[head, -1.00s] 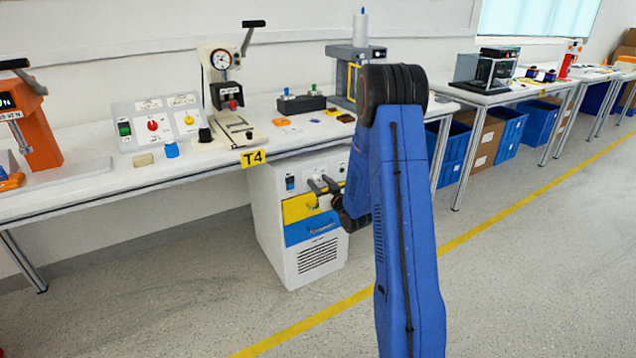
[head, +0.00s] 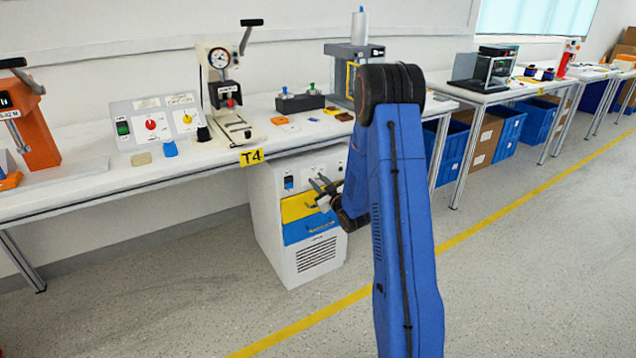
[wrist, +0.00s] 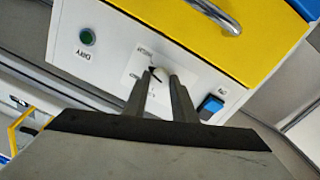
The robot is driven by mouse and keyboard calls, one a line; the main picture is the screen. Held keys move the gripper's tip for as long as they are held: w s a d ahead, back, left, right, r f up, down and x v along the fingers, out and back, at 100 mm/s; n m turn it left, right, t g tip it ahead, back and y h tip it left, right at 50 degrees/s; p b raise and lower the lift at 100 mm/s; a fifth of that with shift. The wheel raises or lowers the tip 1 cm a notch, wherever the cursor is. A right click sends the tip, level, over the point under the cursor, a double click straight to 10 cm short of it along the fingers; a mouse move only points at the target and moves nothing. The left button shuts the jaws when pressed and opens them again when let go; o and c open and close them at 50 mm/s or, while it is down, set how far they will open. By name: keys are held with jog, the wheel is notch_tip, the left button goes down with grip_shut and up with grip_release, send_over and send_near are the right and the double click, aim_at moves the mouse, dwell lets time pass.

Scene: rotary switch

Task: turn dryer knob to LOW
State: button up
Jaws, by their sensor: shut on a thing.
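The dryer is a white cabinet (head: 265,212) under the bench marked T4, with a yellow and a blue drawer. Its control panel shows upside down in the wrist view, with a white dial plate (wrist: 140,62). The dryer knob (wrist: 155,73) is a small dark shape on that plate, mostly hidden between my fingers. My gripper (wrist: 162,76) is shut on the knob, one finger on each side. In the head view my gripper (head: 322,186) is at the cabinet's upper front. The dial lettering is too small to read, so the knob's setting cannot be told.
A green button (wrist: 87,36) and a blue rocker switch (wrist: 210,106) flank the dial plate. The yellow drawer (wrist: 185,25) with its metal handle (wrist: 217,14) is close to my fingers. The bench edge runs above; the floor in front is clear.

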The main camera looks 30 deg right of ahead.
jog(key=n, duration=0.5)
jog(key=shift+f+n, duration=0.1)
jog(key=shift+n, duration=0.3)
jog(key=n, duration=0.4)
jog(key=shift+n+y, duration=0.3)
jog(key=shift+y, duration=0.1)
jog(key=n, duration=0.5)
jog(key=shift+f+n, duration=0.1)
jog(key=shift+n, duration=0.2)
jog(key=shift+n+y, duration=0.3)
jog(key=shift+n, duration=2.4)
jog(key=o, duration=1)
jog(key=shift+o, duration=0.2)
jog(key=s+d, duration=0.1)
jog(key=s, duration=1.6)
jog(key=shift+s+f, duration=0.2)
jog(key=shift+f, duration=0.2)
